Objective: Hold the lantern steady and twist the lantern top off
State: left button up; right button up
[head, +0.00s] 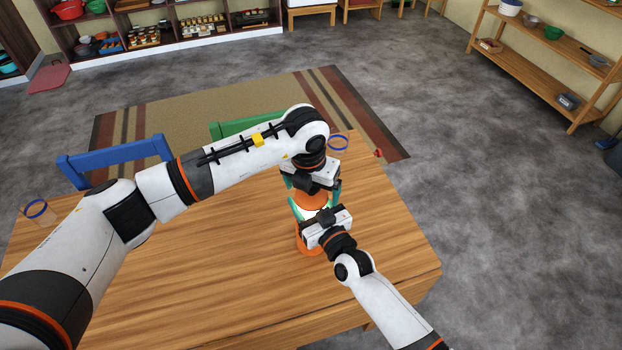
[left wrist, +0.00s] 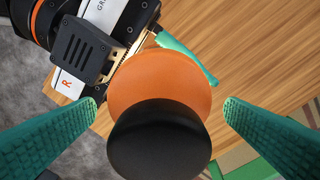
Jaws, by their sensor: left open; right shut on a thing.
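The lantern stands on the wooden table. In the head view its orange upper part (head: 311,201) and orange base (head: 304,243) show, and the middle is mostly hidden by my right gripper.
The wooden table (head: 190,270) is clear to the left of the lantern. Blue (head: 115,158) and green (head: 245,126) chairs stand along the far side.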

pick_arm(q)
jog(key=shift+f, duration=0.1)
jog(key=c, duration=1.1)
jog(key=shift+m, duration=1.5)
jog(key=shift+s+m+g, duration=0.1)
jog(key=shift+m+g, duration=0.2)
jog(key=shift+m, duration=0.9)
pick_arm(e)
jog(key=shift+d, duration=0.1)
pick_arm(q)
jog(key=shift+s, duration=0.1)
pick_arm(e)
jog(key=shift+w+d+f, duration=0.1)
